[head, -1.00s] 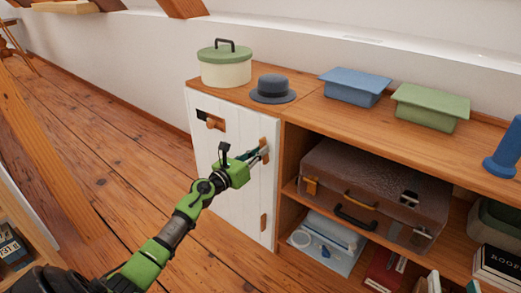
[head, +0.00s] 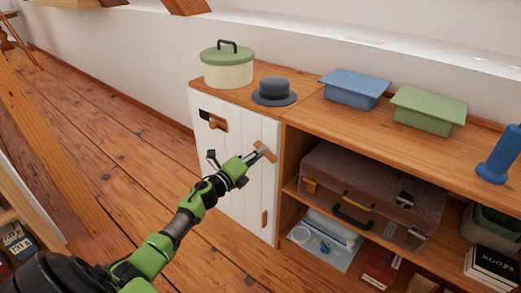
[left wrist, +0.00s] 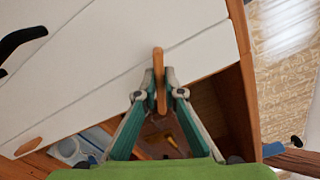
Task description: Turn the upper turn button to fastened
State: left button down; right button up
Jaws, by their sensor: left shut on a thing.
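The upper turn button (head: 266,152) is a small wooden bar near the right edge of the white plank door (head: 236,195). It sits tilted, its upper end leaning left and its lower end to the right. My left gripper (head: 257,158) is shut on it. In the left wrist view the button (left wrist: 159,82) stands between the two fingertips (left wrist: 157,76). The lower turn button (head: 265,219) is upright near the door's lower right edge. My right gripper is not in view.
A wooden peg (head: 217,123) sits by a dark slot at the door's upper left. A pot (head: 228,70) and a hat (head: 274,90) stand on the cabinet top. Right of the door, open shelves hold a brown suitcase (head: 375,190). The floor left of the cabinet is clear.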

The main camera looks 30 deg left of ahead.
pick_arm(q)
jog(key=shift+a+f+n+p, duration=0.15)
jog(key=shift+n+p, duration=0.75)
jog(key=shift+n, duration=1.5)
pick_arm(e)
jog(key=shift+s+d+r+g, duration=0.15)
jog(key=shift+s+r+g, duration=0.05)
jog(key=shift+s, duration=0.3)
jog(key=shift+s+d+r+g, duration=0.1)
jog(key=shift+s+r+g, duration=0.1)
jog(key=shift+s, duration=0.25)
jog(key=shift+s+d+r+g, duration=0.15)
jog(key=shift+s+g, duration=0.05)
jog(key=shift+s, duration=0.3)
pick_arm(q)
jog(key=shift+f, duration=0.1)
jog(key=c, duration=2.1)
grip_release()
jog(key=shift+c, duration=0.2)
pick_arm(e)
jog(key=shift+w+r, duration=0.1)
